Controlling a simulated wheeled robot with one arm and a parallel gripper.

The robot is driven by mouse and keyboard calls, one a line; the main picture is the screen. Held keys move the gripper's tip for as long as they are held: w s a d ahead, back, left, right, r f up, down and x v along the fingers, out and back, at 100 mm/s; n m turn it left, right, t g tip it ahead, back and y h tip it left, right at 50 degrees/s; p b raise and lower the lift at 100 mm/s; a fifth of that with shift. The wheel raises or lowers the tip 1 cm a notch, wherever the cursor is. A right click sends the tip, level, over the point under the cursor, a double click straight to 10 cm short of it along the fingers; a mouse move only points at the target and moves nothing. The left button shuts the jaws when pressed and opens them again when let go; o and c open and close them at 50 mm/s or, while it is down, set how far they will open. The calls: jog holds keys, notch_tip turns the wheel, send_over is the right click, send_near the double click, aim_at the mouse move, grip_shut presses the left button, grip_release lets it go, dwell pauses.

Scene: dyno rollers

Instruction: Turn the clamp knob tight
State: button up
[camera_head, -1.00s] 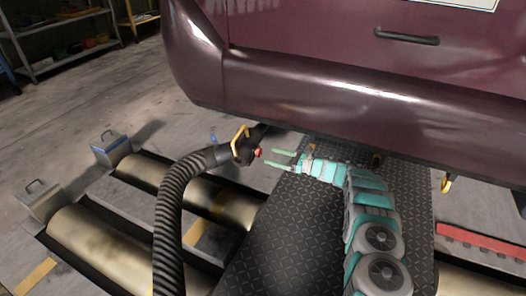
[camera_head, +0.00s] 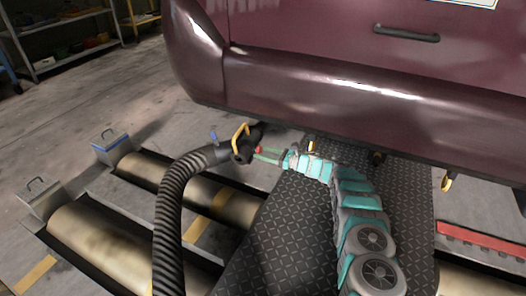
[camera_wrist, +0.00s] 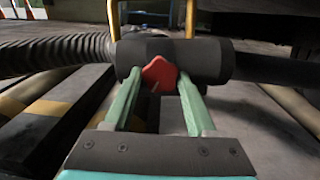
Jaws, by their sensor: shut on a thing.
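The red clamp knob (camera_wrist: 160,74) sits on the front of a dark nozzle (camera_wrist: 208,60) at the end of a black ribbed hose. In the wrist view my gripper (camera_wrist: 160,84) has its two green fingers on either side of the knob, shut on it. In the head view the knob (camera_head: 258,149) is a small red spot at the tips of my gripper (camera_head: 262,154). The nozzle (camera_head: 246,146) has a yellow handle (camera_head: 239,132) and lies below the car's bumper. The far side of the knob is hidden.
The maroon car's bumper (camera_head: 330,115) hangs over my arm. The ribbed hose (camera_head: 168,215) curves down to the left of the dark tread plate (camera_head: 265,245). Metal rollers (camera_head: 120,250) lie at the left. A red ramp piece (camera_head: 485,242) lies at the right.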

jog(key=c, duration=0.7)
